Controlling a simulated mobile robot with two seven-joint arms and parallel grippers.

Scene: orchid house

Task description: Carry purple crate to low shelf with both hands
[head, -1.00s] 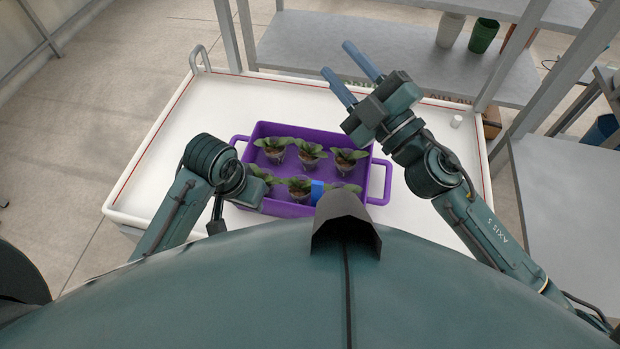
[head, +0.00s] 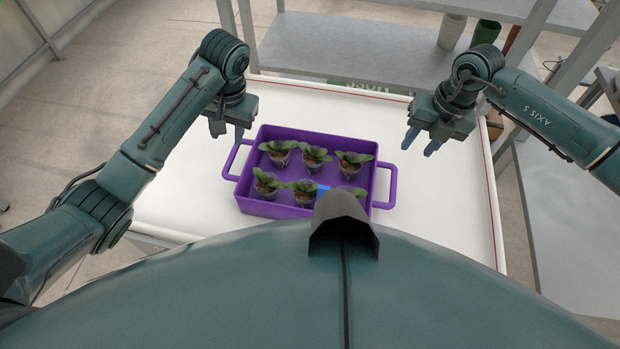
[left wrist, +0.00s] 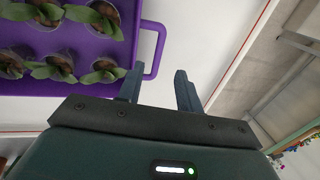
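The purple crate (head: 308,205) sits on the white bench top, with several potted seedlings inside and a loop handle at each end. My left gripper (head: 228,132) is open and empty, above the crate's left handle (head: 232,163). In the left wrist view its two fingers (left wrist: 160,88) are apart, and the handle (left wrist: 158,52) shows just beyond them, not between them. My right gripper (head: 420,142) is open and empty, above and beyond the right handle (head: 392,186). A grey shelf board (head: 345,50) lies behind the bench; I cannot tell if it is the low shelf.
The white bench (head: 180,205) is otherwise mostly clear around the crate. Shelf uprights (head: 245,35) stand behind it, with pots (head: 485,35) on the shelf at the back right. Another grey surface (head: 570,220) is at the right. A small blue item (head: 322,190) is in the crate.

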